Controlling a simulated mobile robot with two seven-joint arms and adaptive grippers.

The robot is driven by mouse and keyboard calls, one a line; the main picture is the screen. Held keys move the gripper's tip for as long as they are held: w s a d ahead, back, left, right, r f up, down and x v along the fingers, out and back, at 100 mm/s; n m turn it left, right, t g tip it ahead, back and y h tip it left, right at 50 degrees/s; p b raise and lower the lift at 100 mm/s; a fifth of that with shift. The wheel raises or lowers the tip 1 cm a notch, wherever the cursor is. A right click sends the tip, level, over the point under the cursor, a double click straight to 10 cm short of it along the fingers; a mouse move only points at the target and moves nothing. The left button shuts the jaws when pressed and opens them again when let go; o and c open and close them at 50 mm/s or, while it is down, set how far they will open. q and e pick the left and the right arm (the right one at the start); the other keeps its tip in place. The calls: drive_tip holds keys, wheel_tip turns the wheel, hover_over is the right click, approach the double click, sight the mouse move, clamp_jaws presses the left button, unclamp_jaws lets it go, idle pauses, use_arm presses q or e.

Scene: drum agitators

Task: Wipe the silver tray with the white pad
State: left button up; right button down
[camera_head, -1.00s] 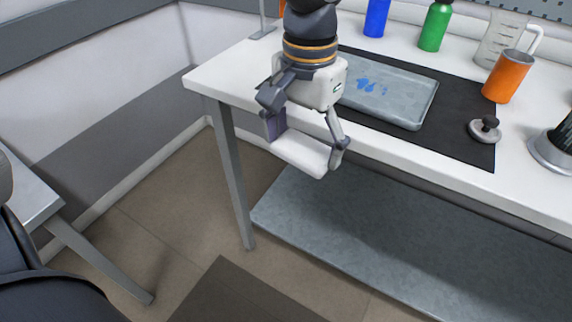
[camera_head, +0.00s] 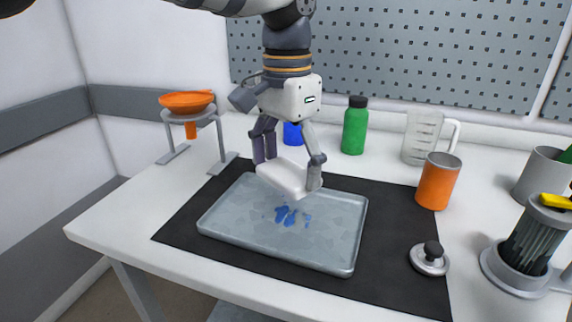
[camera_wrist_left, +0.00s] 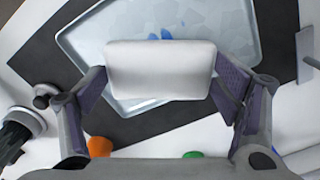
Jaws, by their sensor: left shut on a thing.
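The silver tray (camera_head: 330,238) lies on a black mat on the white table, with blue smears (camera_head: 287,215) near its middle. My left gripper (camera_head: 287,168) is shut on the white pad (camera_head: 283,178) and holds it over the far part of the tray. Whether the pad touches the tray is hard to tell; it looks raised. In the left wrist view the pad (camera_wrist_left: 160,69) sits between the two fingers and partly hides the blue smears; the tray (camera_wrist_left: 240,25) shows behind it. My right gripper is not in view.
An orange cup (camera_head: 437,182), a clear jug (camera_head: 421,138) and a green bottle (camera_head: 355,126) stand behind and right of the mat (camera_head: 400,215). A round knobbed weight (camera_head: 429,259) rests on its right side. An orange funnel on a stand (camera_head: 187,103) is at left.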

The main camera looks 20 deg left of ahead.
use_arm(q)
drive_tip(key=shift+w+f, duration=0.15)
drive_tip(key=shift+w, duration=0.35)
drive_tip(key=shift+f, duration=0.35)
hover_over(287, 218)
wheel_tip(287, 218, down, 4)
drive_tip(key=shift+f+b, duration=0.1)
drive_tip(key=shift+b, duration=0.35)
drive_tip(key=shift+f, duration=0.35)
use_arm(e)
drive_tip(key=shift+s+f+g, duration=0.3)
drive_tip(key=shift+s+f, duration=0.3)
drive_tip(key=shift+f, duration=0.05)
use_arm(q)
drive_tip(key=shift+f, duration=1)
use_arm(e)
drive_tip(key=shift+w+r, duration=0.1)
